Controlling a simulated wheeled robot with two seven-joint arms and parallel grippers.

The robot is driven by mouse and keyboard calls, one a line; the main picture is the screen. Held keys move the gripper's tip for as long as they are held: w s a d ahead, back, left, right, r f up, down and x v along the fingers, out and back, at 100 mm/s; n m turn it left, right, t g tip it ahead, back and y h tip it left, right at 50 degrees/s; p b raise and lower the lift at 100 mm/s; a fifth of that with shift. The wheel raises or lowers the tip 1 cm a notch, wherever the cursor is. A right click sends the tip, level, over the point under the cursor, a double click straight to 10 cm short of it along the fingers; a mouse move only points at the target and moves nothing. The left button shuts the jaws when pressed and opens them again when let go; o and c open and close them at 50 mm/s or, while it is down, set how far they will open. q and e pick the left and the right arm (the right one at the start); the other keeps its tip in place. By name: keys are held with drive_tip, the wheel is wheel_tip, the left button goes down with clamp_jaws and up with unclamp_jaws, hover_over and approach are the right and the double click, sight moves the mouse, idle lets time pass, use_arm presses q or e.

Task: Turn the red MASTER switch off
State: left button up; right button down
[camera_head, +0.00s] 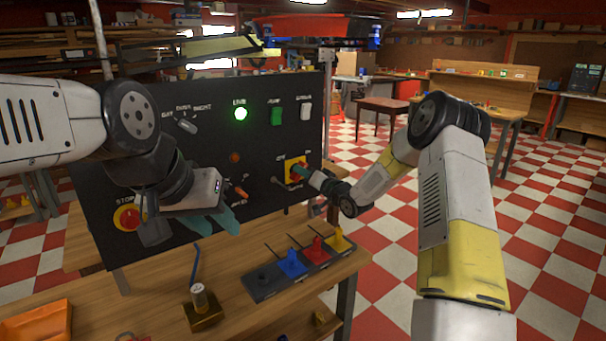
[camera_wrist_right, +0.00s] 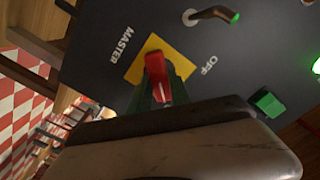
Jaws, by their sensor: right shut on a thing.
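The red MASTER switch (camera_wrist_right: 157,78) sits on a yellow plate (camera_wrist_right: 134,70) on a dark panel, with the words MASTER and OFF beside it in the right wrist view. The yellow plate also shows in the head view (camera_head: 291,164). My right gripper (camera_head: 301,175) is at the switch, its green fingers on either side of the red handle and shut on it. The ON mark is hidden in the wrist view. My left gripper (camera_head: 214,223) is in front of the panel's lower part, its teal fingers apart and empty.
The dark panel (camera_head: 262,90) carries a lit green lamp (camera_head: 240,114), a green rocker (camera_head: 277,115), a white rocker (camera_head: 306,109) and a red STOP button (camera_head: 127,218). On the bench are a rack of coloured pieces (camera_head: 291,264), a brass block (camera_head: 203,311) and an orange tray (camera_head: 38,324).

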drive_tip(key=shift+s+a+f+n, duration=0.1)
drive_tip(key=shift+a+n, duration=0.05)
drive_tip(key=shift+n, duration=4.1)
drive_tip(key=shift+s+a+n, duration=0.1)
drive_tip(key=shift+n, duration=4.15)
drive_tip(key=c, duration=1.2)
unclamp_jaws()
drive_tip(key=v, duration=0.8)
